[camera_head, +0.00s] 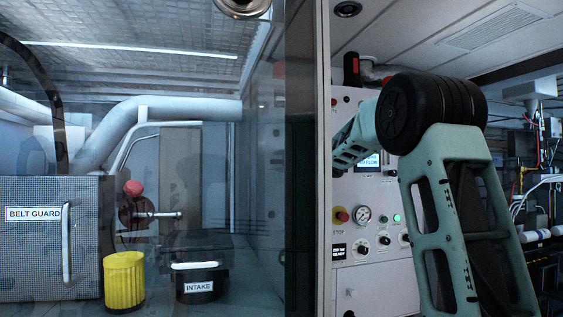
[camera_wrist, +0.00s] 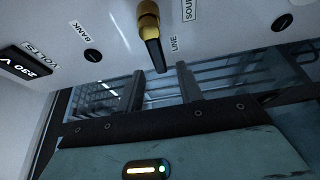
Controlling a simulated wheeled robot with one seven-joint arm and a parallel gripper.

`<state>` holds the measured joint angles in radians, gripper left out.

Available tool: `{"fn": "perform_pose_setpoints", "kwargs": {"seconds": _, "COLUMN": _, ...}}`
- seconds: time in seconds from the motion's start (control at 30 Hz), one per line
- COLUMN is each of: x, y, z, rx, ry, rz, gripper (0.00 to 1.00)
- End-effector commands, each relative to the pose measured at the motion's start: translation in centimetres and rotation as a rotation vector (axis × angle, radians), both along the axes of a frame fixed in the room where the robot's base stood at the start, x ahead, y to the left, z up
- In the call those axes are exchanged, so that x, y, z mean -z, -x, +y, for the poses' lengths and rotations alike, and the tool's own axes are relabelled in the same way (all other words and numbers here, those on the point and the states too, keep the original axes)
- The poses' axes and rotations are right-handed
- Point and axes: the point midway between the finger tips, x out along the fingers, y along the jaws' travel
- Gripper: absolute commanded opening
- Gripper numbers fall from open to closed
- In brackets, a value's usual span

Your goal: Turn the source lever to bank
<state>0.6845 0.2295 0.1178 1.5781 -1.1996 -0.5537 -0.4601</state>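The source lever (camera_wrist: 155,50) shows at the top of the wrist view, with a brass hub and a dark handle. Its handle points down in the picture, beside the LINE label (camera_wrist: 174,44). The BANK label (camera_wrist: 80,31) is to its left, and a partly cut-off SOURCE label (camera_wrist: 189,9) is to its right. My gripper (camera_wrist: 167,84) shows two dark fingers with a gap between them, just below the handle tip. Nothing shows between the fingers, and I cannot tell how far off the handle is. In the head view my arm hides the lever and gripper.
The white panel (camera_head: 372,268) has a gauge (camera_head: 363,214), knobs and a red button (camera_head: 341,215). A 230 V display (camera_wrist: 25,65) is near the lever. Left, behind a clear pane, are a belt guard (camera_head: 85,235), a yellow filter (camera_head: 124,282) and an intake (camera_head: 201,291).

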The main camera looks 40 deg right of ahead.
Motion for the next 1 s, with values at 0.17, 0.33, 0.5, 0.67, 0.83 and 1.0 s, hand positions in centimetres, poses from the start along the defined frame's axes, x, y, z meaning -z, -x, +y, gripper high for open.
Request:
{"fn": "perform_pose_setpoints", "kwargs": {"seconds": 0.17, "x": 0.0, "y": 0.0, "z": 0.0, "rx": 0.0, "ry": 0.0, "rz": 0.0, "gripper": 0.09}}
{"fn": "perform_pose_setpoints", "kwargs": {"seconds": 0.33, "x": 0.0, "y": 0.0, "z": 0.0, "rx": 0.0, "ry": 0.0, "rz": 0.0, "gripper": 0.0}}
{"fn": "perform_pose_setpoints", "kwargs": {"seconds": 0.5, "x": 0.0, "y": 0.0, "z": 0.0, "rx": 0.0, "ry": 0.0, "rz": 0.0, "gripper": 0.36}}
{"fn": "perform_pose_setpoints", "kwargs": {"seconds": 0.67, "x": 0.0, "y": 0.0, "z": 0.0, "rx": 0.0, "ry": 0.0, "rz": 0.0, "gripper": 0.36}}
{"fn": "perform_pose_setpoints", "kwargs": {"seconds": 0.83, "x": 0.1, "y": 0.2, "z": 0.0, "rx": 0.0, "ry": 0.0, "rz": 0.0, "gripper": 0.36}}
{"fn": "perform_pose_setpoints", "kwargs": {"seconds": 1.0, "x": 0.2, "y": 2.2, "z": 0.2, "rx": 0.002, "ry": 0.002, "rz": -0.001, "gripper": 0.36}}
